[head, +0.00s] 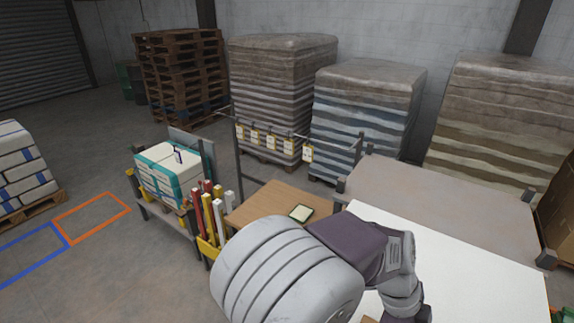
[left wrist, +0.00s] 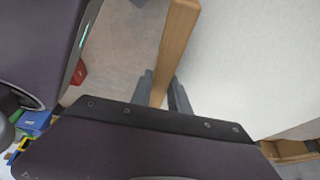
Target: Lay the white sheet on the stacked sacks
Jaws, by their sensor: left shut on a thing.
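The white sheet (head: 470,265) lies flat at the lower right of the head view, partly behind my left arm. It also fills the right of the left wrist view (left wrist: 255,65). In the left wrist view my left gripper (left wrist: 161,92) is shut on a wooden strip (left wrist: 176,45) along the sheet's edge; I cannot tell if the strip belongs to the sheet. White sacks with blue marks (head: 20,165) are stacked on a pallet at the far left. My right gripper is not in view.
Tall wrapped stacks (head: 270,95) stand along the back wall, beside piled pallets (head: 182,75). A wooden table (head: 262,205) and a low stand with a white and teal pack (head: 168,175) are left of the sheet. Marked floor is clear beside an orange outline (head: 92,217).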

